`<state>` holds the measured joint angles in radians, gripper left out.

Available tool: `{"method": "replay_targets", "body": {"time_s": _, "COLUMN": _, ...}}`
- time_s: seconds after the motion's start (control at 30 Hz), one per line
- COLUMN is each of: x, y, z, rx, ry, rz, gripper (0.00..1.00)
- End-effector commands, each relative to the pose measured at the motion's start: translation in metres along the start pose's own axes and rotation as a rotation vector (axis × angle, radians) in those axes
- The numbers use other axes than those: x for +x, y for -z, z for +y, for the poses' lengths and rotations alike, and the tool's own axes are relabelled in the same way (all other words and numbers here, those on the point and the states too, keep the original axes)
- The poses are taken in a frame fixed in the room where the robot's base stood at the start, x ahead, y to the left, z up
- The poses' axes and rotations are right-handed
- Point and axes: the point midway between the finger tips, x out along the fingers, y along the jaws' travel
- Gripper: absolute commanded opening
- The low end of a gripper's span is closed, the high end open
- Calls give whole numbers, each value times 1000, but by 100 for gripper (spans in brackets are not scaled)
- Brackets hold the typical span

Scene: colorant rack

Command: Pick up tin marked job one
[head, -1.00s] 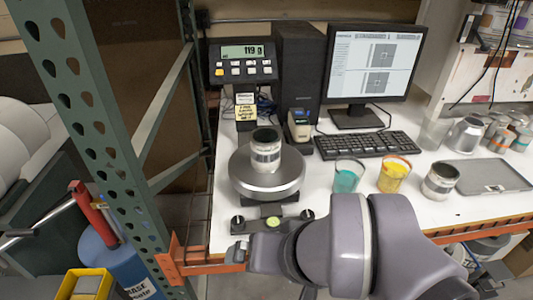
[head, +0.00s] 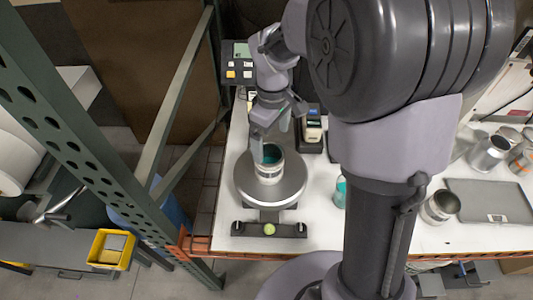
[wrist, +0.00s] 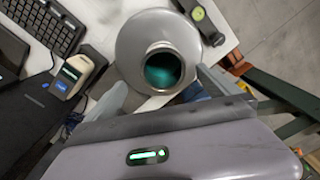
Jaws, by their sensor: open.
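A small pale tin (head: 269,171) stands upright on the round steel scale pan (head: 246,184), with teal showing inside; its label is too small to read. In the wrist view the same tin (wrist: 163,68) is seen from above. My gripper (head: 268,146) is over the tin, pointing down. In the wrist view my open gripper (wrist: 161,80) has one finger on each side of the tin's near edge. I cannot tell whether the fingers touch it. A second open tin (head: 440,206) lies or leans on the bench at right; no marking is readable.
A cup of teal (head: 340,192) stands right of the scale, partly hidden by my arm. A green rack post (head: 95,150) rises at left. A keyboard (wrist: 42,22) shows in the wrist view.

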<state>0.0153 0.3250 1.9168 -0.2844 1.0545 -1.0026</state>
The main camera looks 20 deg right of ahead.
Motion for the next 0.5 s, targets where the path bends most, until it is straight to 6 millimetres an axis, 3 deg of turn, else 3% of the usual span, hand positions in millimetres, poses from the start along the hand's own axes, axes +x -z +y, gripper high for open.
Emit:
{"method": "replay_targets", "body": {"time_s": 0.03, "x": 19, "y": 0, "z": 0, "rx": 0, "ry": 2, "rz": -2, "gripper": 100}}
{"method": "replay_targets", "body": {"time_s": 0.1, "x": 38, "y": 0, "z": -1, "rx": 0, "ry": 2, "rz": -2, "gripper": 100}}
{"method": "replay_targets", "body": {"time_s": 0.37, "x": 76, "y": 0, "z": -2, "rx": 1, "ry": 1, "rz": 0, "gripper": 100}}
{"method": "replay_targets", "body": {"time_s": 0.5, "x": 105, "y": 0, "z": -8, "rx": 2, "ry": 1, "rz": 0, "gripper": 100}}
